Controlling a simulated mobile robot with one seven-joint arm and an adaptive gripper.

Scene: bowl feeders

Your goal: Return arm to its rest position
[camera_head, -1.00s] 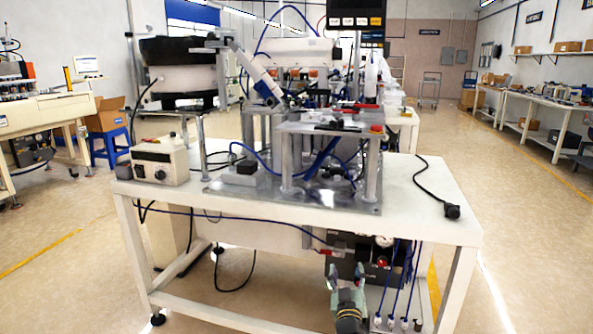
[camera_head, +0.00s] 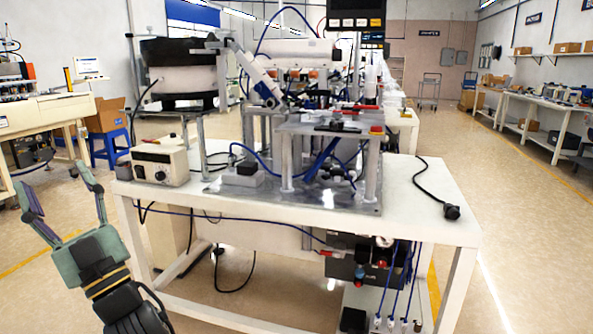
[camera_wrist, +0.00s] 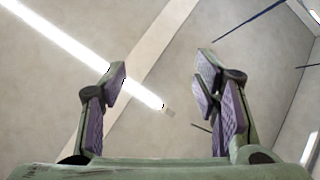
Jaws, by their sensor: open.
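My gripper (camera_head: 57,203) is at the lower left in the head view, left of the white table's front left leg and apart from it. Its two green fingers with purple pads are spread, with nothing between them. In the wrist view my gripper (camera_wrist: 168,88) shows the same open, empty fingers. Behind them are the pale ceiling and a bright light strip (camera_wrist: 75,45), so it points upward.
The white table (camera_head: 420,215) carries a feeder machine (camera_head: 320,130) and a control box (camera_head: 160,164). A cardboard box (camera_head: 106,118) sits on a blue stool (camera_head: 108,150) at the left. A black plug (camera_head: 451,211) lies near the table's right edge. Floor at the right is clear.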

